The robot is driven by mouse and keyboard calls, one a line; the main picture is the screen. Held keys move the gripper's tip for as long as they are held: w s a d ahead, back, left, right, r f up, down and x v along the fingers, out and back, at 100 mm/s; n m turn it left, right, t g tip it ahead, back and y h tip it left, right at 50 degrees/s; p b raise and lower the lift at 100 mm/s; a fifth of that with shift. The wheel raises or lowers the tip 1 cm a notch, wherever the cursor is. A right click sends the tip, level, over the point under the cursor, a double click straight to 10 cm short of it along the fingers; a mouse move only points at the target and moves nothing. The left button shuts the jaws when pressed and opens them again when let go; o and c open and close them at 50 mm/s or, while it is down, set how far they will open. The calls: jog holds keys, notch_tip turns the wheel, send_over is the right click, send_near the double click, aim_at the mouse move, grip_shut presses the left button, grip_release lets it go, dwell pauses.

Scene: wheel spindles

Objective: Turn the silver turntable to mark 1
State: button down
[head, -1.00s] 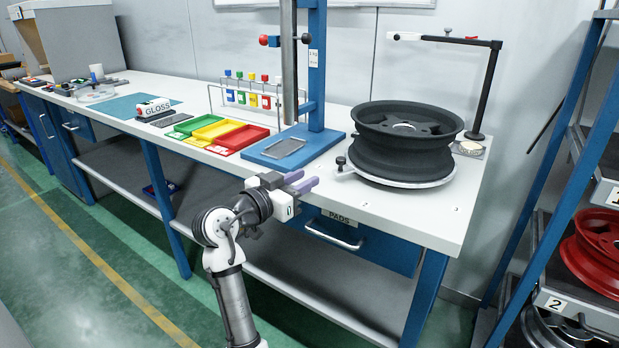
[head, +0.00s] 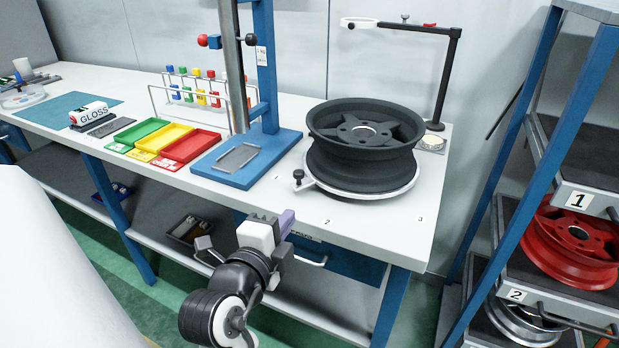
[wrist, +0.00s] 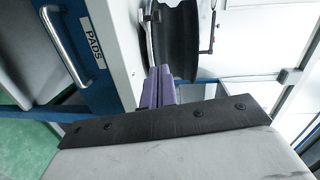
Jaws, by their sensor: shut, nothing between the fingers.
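The silver turntable (head: 362,193) is a thin round plate on the right part of the bench, bearing a dark grey wheel (head: 365,135). Its dark knob (head: 298,175) stands out at the plate's left edge. The mark 2 (head: 327,221) and the mark 3 (head: 420,218) show on the white top in front of the plate. A faint mark left of the knob is too small to read. My gripper (head: 286,222) has purple fingers, shut and empty, at the bench's front edge, apart from the knob. In the wrist view the fingers point toward the wheel (wrist: 180,40) and the plate's rim (wrist: 150,42).
A blue press stand (head: 243,160) is left of the turntable, with red, yellow and green trays (head: 191,147) beyond. A black lamp arm (head: 446,80) stands behind the wheel. A PADS drawer (wrist: 95,50) is under the bench top. A wheel rack (head: 548,200) is at right.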

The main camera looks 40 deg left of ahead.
jog(key=p+x, duration=0.3)
jog(key=x, duration=0.7)
jog(key=shift+w+r, duration=0.1)
jog(key=shift+w+a+p, duration=0.2)
jog(key=shift+a, duration=0.4)
jog(key=shift+w+a+p, duration=0.2)
jog(key=shift+a, duration=0.4)
jog(key=shift+w+a+f, duration=0.3)
jog(key=shift+a+f, duration=0.1)
jog(key=shift+a, duration=0.05)
